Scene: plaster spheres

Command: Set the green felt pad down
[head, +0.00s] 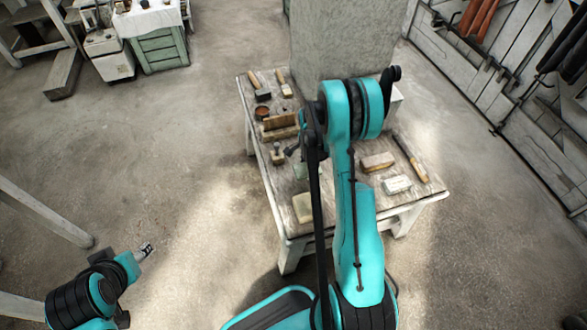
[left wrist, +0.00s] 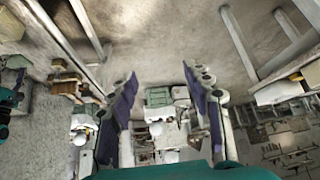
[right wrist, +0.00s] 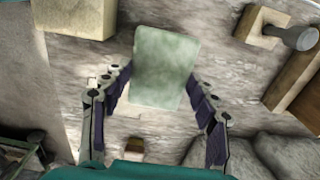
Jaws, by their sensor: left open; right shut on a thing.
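The green felt pad (right wrist: 163,67) is a pale green rectangle in the right wrist view, over the worn wooden tabletop (head: 284,186). My right gripper (right wrist: 162,74) has its fingertips at the pad's two side edges and is shut on it. I cannot tell whether the pad touches the tabletop. In the head view my right arm hides most of this gripper, and only a sliver of the pad (head: 300,172) shows. My left gripper (head: 147,250) is open and empty, out over the floor left of the table; its spread fingers show in the left wrist view (left wrist: 160,80).
A cream block (head: 302,208) lies at the table's near left corner. A wooden piece with a metal peg (head: 277,155) and a wooden box (head: 279,127) stand along the left side. A brown block (head: 377,162) and a white block (head: 397,184) lie to the right.

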